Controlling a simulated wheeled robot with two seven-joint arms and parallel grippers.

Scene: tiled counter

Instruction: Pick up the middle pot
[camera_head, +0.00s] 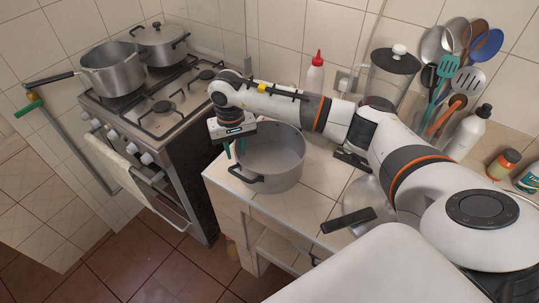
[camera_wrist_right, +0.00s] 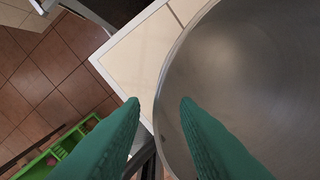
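A large open grey metal pot (camera_head: 272,163) with a black side handle (camera_head: 247,179) stands on the tiled counter, right of the stove. My right gripper (camera_head: 234,150) points down at its left rim. Its two teal fingers are apart, and in the right wrist view the pot (camera_wrist_right: 250,75) fills the right side, with its rim running between the fingertips of my right gripper (camera_wrist_right: 161,103). I cannot tell whether either finger touches it. A long-handled saucepan (camera_head: 113,69) and a lidded pot (camera_head: 160,45) stand on the stove. My left gripper is out of view.
The stove (camera_head: 160,105) is left of the counter (camera_head: 305,205). A red-capped bottle (camera_head: 314,76) stands behind the pot. A pan's black handle (camera_head: 349,220) lies to the right, near utensils (camera_head: 457,65) and a white bottle (camera_head: 467,134). The counter's left edge is close to the pot.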

